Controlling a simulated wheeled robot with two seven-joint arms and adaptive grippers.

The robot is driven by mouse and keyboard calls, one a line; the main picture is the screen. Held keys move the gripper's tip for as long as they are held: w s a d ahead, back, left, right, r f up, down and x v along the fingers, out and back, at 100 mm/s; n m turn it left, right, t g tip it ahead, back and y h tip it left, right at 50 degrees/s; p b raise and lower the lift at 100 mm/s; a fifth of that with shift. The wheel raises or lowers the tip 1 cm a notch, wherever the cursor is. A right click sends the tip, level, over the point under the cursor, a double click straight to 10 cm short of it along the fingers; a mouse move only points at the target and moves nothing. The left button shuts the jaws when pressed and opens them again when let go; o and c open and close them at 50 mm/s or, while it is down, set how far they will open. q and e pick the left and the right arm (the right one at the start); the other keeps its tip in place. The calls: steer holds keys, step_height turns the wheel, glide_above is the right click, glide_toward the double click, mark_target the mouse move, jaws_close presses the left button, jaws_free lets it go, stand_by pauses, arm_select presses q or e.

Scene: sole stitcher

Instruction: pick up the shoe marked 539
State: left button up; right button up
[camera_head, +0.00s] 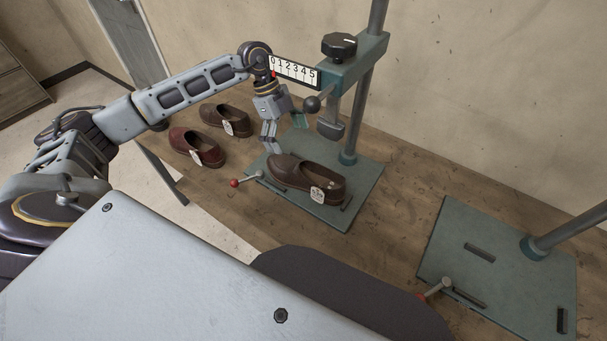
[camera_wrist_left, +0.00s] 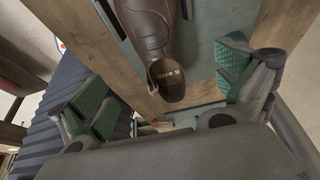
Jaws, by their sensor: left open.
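A brown shoe (camera_head: 306,176) with a white tag on its heel sits on the green base plate (camera_head: 350,209) of the stitching machine. The tag's print is too small to read surely. In the left wrist view the brown shoe (camera_wrist_left: 150,30) shows from above, with "size 9" printed inside. A dark red shoe (camera_head: 190,146) and a brown-grey shoe (camera_head: 222,118), both tagged, stand on the table to the left; their numbers are unreadable. My left gripper (camera_head: 269,142) is open, just above and beside the toe end of the plate shoe. My right gripper is not in view.
The machine's post and head (camera_head: 340,75) with knob and 0-5 scale rise right behind my left gripper. A red-tipped lever (camera_head: 247,179) sticks out left of the plate. A second green plate (camera_head: 500,262) stands at right. The table between is clear.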

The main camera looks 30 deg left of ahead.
mark_target(298, 162)
arm_select(q)
steer(key=shift+x, duration=4.35)
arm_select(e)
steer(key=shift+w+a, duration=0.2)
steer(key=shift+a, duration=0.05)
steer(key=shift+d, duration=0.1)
arm_select(q)
steer(key=shift+s+f, duration=0.15)
steer(key=shift+f, duration=0.3)
steer(key=x, duration=0.2)
steer(key=shift+s+f, duration=0.15)
steer(key=shift+f, duration=0.3)
steer(key=shift+d+f, duration=0.25)
steer(key=shift+f, duration=0.45)
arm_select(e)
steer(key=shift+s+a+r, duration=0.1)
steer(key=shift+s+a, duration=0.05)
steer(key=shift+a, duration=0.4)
